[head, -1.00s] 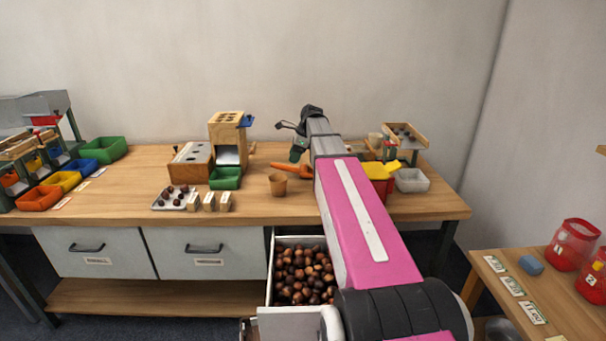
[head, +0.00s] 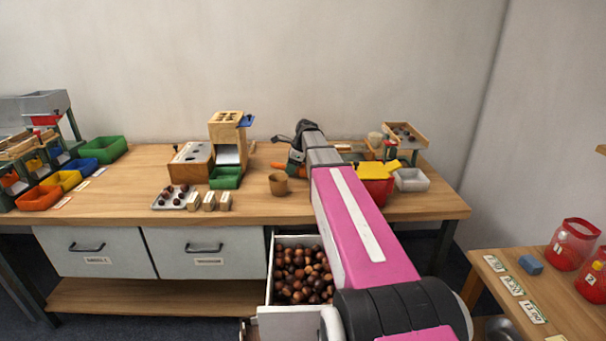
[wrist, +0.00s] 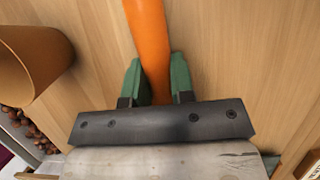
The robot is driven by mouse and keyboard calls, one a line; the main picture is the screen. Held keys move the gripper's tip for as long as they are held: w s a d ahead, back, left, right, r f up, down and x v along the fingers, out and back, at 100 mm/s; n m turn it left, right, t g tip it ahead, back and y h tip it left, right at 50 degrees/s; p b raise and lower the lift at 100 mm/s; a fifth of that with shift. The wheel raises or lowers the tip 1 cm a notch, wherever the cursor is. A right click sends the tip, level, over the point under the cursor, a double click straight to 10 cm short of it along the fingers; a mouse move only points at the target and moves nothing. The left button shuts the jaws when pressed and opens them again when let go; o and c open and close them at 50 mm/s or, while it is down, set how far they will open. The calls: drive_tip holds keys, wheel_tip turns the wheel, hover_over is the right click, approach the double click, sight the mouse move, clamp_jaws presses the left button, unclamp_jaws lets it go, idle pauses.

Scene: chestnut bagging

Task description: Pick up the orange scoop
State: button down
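The orange scoop lies on the wooden workbench (head: 330,209). In the wrist view the scoop's orange handle (wrist: 150,35) runs down from the top edge and passes between the two green fingers of my gripper (wrist: 160,85). A finger lies against each side of the handle, with no clear gap showing. The scoop's bowl is out of the wrist view. In the head view my gripper (head: 296,163) is low over the bench, and only a bit of orange (head: 279,166) shows left of it. My arm hides the rest.
A brown cup (head: 279,186) stands close in front of the gripper; it also shows at the wrist view's left (wrist: 35,60). A green tray (head: 225,182) lies left, a red container (head: 375,188) right. An open drawer of chestnuts (head: 300,240) is below the bench edge.

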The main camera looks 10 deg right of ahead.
idle(0.3)
drive_tip(key=shift+r, duration=0.45)
drive_tip(key=r, duration=0.3)
drive_tip(key=shift+s+a+r, duration=0.15)
drive_tip(key=shift+a+r, duration=0.05)
drive_tip(key=shift+r, duration=0.1)
drive_tip(key=s+a+r, duration=0.4)
drive_tip(key=a+r, duration=0.2)
drive_tip(key=a, duration=0.4)
drive_tip(key=shift+s+r, duration=0.25)
drive_tip(key=shift+s, duration=0.15)
drive_tip(key=shift+a, duration=0.1)
